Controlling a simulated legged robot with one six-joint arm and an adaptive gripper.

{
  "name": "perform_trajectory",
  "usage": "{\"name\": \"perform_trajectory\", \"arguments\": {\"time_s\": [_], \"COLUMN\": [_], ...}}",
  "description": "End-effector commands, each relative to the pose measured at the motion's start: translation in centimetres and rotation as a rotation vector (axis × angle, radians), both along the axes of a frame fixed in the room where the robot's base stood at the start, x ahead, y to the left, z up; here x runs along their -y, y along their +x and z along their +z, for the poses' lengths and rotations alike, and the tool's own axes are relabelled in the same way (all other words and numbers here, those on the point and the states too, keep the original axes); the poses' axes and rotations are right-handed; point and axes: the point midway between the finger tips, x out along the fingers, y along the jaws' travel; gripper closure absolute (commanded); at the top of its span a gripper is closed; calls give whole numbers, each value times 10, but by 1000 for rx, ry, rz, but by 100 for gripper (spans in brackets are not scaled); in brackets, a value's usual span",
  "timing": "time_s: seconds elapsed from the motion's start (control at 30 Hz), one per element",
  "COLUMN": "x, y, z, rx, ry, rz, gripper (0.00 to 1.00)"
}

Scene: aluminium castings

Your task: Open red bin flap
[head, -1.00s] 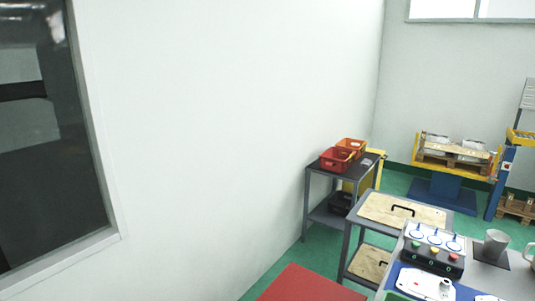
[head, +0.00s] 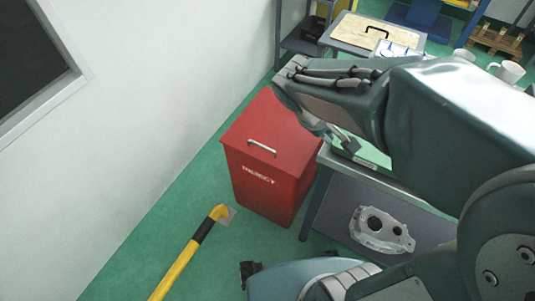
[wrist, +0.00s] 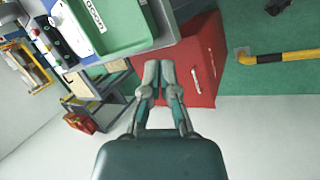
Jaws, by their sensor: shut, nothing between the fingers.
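The red bin (head: 262,190) stands on the green floor left of the workbench, with the word REJECT on its front. Its flap (head: 285,125) lies shut on top and carries a pale bar handle (head: 262,147). In the wrist view, the red bin (wrist: 205,52) and its handle (wrist: 194,76) show right of my fingers. My gripper (head: 347,145) is shut and empty, to the right of the flap near the bench edge. Its closed fingertips also show in the wrist view (wrist: 158,65). They overlap the bin in the picture; I see no clear contact with the handle.
A green tray (head: 366,158) lies on the bench beside my gripper. A yellow and black floor rail (head: 186,264) stands front left of the bin. The white wall (head: 165,90) is to the left. Floor left of the bin is clear.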

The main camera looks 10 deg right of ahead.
Motion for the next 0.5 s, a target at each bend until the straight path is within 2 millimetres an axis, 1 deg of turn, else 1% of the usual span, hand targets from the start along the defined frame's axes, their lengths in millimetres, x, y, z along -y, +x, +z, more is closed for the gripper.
{"name": "perform_trajectory", "arguments": {"time_s": [0.03, 0.27, 0.5], "x": [-2, -9, -30], "y": [10, 54, 98], "z": [-10, -50, -101], "rx": [-39, -182, -304], "ry": [-48, -279, -513], "rz": [43, 251, 494], "gripper": [100, 100, 100]}}
